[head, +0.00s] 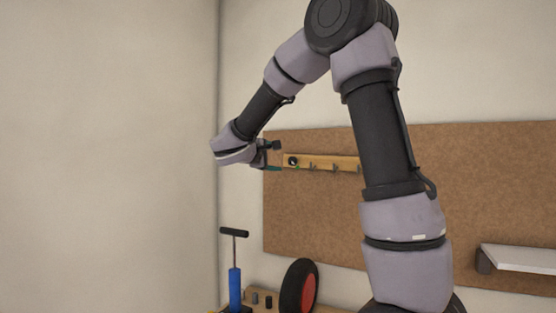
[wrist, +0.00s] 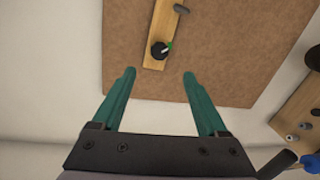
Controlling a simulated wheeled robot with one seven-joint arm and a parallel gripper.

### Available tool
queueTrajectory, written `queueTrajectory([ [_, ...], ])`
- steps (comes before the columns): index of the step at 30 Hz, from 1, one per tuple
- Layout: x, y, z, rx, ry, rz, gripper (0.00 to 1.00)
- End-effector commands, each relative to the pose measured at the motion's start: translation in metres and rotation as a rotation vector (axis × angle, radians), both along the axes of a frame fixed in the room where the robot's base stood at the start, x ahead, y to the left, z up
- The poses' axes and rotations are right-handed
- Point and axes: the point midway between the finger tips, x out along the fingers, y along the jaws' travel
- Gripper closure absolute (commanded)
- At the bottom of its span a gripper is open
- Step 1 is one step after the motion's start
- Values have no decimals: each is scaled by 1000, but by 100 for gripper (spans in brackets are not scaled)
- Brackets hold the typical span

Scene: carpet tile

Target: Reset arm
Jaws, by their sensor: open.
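My gripper (wrist: 159,76) is open in the wrist view, its two green fingers apart with nothing between them. In the head view my gripper (head: 273,157) is at the end of my raised, bent arm, near the left end of a wooden peg rail (head: 323,162). The rail also shows in the wrist view (wrist: 162,25).
The rail is on a brown board (head: 310,215) on the wall. Below stand a blue pump with a black handle (head: 235,285) and a black wheel with a red hub (head: 299,287) on a wooden surface. A white shelf (head: 525,258) is at right. The left wall is bare.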

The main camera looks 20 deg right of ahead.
Motion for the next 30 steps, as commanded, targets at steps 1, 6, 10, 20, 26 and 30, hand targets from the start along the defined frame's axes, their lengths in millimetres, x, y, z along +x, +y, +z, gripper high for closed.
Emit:
queueTrajectory([
  [1,0,0,0,0,0,0,24],
  [6,0,0,0,0,0,0,24],
  [10,0,-1,0,2,1,-1,24],
  [20,-99,-68,-37,424,84,-217,24],
  [26,-197,-69,-78,914,97,-375,24],
  [30,-249,-42,-95,1263,49,-445,24],
])
